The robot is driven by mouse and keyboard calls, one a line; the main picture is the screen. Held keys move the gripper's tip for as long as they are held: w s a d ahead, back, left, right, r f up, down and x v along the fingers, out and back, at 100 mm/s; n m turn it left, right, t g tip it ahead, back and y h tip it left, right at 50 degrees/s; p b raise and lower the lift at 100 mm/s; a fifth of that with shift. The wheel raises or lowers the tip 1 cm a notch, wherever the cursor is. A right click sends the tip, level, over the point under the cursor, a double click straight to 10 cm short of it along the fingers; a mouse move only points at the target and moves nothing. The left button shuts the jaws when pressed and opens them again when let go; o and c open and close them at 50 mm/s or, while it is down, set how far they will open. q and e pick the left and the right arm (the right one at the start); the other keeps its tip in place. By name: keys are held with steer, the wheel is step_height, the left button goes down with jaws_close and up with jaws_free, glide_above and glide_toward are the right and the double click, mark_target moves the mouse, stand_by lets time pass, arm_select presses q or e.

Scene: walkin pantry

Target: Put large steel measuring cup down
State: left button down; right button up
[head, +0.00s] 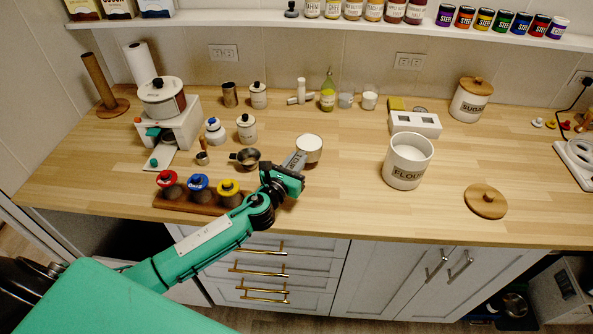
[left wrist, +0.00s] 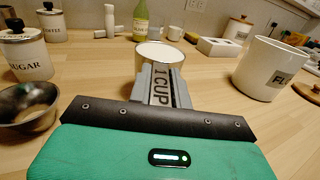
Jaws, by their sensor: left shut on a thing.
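The large steel measuring cup (head: 309,154) is upright above the middle of the wooden counter, with white content up near its rim. Its flat handle (head: 294,160) points toward my left gripper (head: 290,172), which is shut on it. In the left wrist view the cup (left wrist: 157,64) is straight ahead, and the handle between my fingers (left wrist: 166,95) reads "1 CUP". I cannot tell whether the cup's base touches the counter. My right gripper is not in view.
The open flour canister (head: 406,166) stands to the right, its wooden lid (head: 486,201) lying farther right. A small steel pan (head: 246,160) is left of the cup. A wooden rack (head: 190,201) with several colored-lid jars sits front left. Bare counter lies between cup and flour canister.

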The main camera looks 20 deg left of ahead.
arm_select(q)
step_height(320, 180, down, 3)
steer(key=shift+f+b, duration=0.2)
steer(key=shift+b, duration=0.2)
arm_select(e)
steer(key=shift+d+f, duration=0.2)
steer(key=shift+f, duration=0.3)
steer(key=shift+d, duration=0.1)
arm_select(q)
steer(key=shift+f, duration=0.15)
steer(key=c, duration=1.3)
jaws_free()
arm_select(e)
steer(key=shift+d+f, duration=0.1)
